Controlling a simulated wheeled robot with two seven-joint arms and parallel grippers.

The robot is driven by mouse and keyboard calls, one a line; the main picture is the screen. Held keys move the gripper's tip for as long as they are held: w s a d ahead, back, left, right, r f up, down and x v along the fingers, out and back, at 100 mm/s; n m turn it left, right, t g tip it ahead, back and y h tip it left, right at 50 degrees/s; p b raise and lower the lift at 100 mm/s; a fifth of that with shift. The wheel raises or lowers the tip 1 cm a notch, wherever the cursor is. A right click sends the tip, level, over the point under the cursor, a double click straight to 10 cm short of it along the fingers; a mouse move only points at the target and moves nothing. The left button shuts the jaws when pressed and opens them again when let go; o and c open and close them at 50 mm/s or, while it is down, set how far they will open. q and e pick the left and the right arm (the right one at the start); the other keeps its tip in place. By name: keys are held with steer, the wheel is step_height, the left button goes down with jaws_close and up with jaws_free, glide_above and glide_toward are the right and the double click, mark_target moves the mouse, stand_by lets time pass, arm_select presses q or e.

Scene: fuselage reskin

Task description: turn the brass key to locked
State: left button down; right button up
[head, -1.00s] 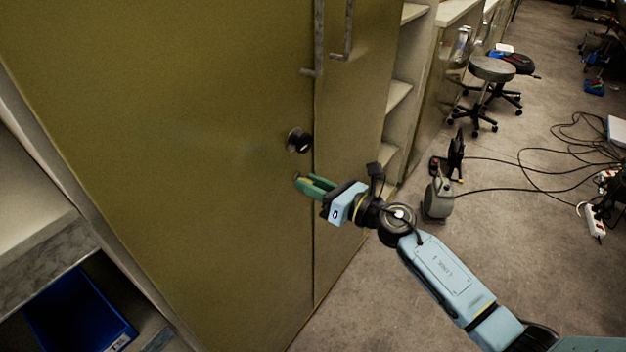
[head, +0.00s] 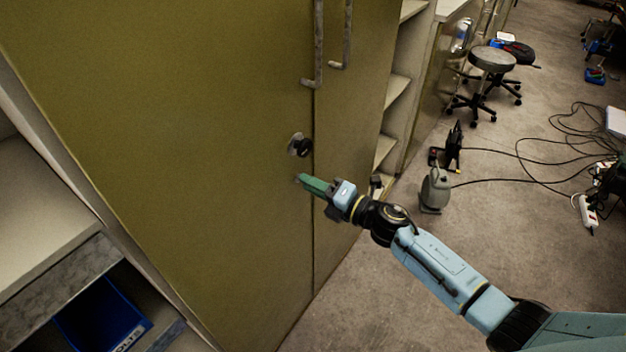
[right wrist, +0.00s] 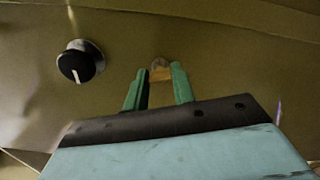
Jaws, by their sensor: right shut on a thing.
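The brass key (right wrist: 160,70) sits at the olive cabinet door (head: 210,190), between the green fingertips of my right gripper (right wrist: 158,80) in the right wrist view. My right gripper (head: 301,180) is shut on the key, its fingertips close to the door face. In the head view the fingers hide the key. A black round knob (right wrist: 77,65) with a white line is on the door to the left of the key; in the head view the knob (head: 301,147) is just above my fingertips. My left gripper is not in view.
Two long vertical handles (head: 318,50) are above the knob by the door seam. Open shelves with a blue bin (head: 103,318) are at the lower left. A stool (head: 492,60), a grey canister (head: 435,188) and loose cables lie on the floor at right.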

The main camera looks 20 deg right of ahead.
steer(key=shift+m+p, duration=0.75)
steer(key=shift+m, duration=1.25)
steer(key=o, duration=1)
steer(key=v, duration=1.3)
steer(key=shift+s+d, duration=0.1)
steer(key=shift+s, duration=0.05)
